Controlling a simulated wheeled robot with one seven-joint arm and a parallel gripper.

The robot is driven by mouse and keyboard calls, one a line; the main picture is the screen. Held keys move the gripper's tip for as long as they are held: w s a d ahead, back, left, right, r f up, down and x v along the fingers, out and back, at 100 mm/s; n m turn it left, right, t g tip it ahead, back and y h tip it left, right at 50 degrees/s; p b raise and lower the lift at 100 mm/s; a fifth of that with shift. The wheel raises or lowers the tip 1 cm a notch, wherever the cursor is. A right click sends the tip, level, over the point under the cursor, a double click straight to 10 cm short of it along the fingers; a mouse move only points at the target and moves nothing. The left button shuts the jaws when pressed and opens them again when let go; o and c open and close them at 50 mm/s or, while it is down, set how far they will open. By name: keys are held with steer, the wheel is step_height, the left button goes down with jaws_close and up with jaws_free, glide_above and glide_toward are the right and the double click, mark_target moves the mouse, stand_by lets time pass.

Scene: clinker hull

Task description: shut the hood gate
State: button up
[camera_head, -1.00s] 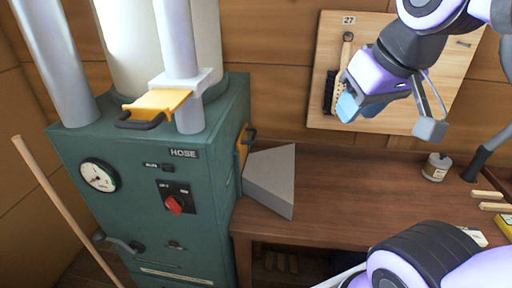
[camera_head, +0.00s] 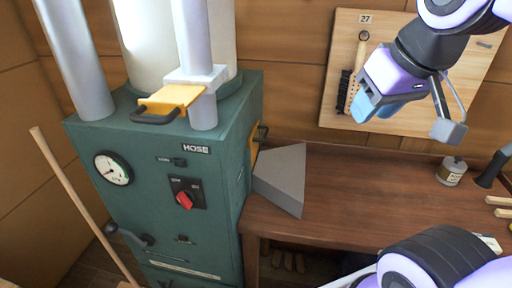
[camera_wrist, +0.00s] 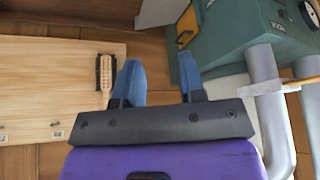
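A grey wedge-shaped hood (camera_head: 283,178) sits on the bench against the right side of the green machine. A yellow gate (camera_head: 256,143) with a dark handle is on the machine's side, just behind the hood; it is partly hidden. It also shows in the wrist view (camera_wrist: 187,27). A second yellow gate plate (camera_head: 172,98) with a black handle sticks out from the pipe collar on top. I cannot tell from labels which gate is the hood's. My gripper (camera_head: 378,108) hangs above the bench, right of both gates and apart from them. In the wrist view, its blue fingers (camera_wrist: 159,78) are spread and empty.
The green machine (camera_head: 150,150) has a gauge, a red switch and vertical pipes. A wooden board (camera_head: 400,108) with a brush (camera_head: 343,92) is on the wall behind my gripper. A jar (camera_head: 451,171) stands at the bench's back right. The middle of the bench (camera_head: 350,200) is clear.

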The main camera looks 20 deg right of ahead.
mark_target(266, 132)
steer(key=w+d+f+m+t, duration=0.2)
steer(key=w+f, duration=0.1)
steer(key=w, duration=0.5)
steer(key=w+d+f+m+t, duration=0.1)
steer(key=w+d+f, duration=0.1)
steer(key=w, duration=0.5)
steer(key=w+d+f+m+t, duration=0.2)
steer(key=w+d+f, duration=0.1)
steer(key=w, duration=0.5)
steer(key=w+a+f+m+t+y, duration=0.1)
steer(key=w+a+f+m+y, duration=0.15)
steer(key=f+y, duration=0.4)
steer(key=w+a+f+m+t+y, duration=0.2)
steer(key=a+f+y, duration=0.1)
steer(key=f, duration=0.6)
steer(key=x, duration=1)
steer(key=shift+d+f, duration=0.15)
steer(key=shift+f, duration=0.15)
jaws_close()
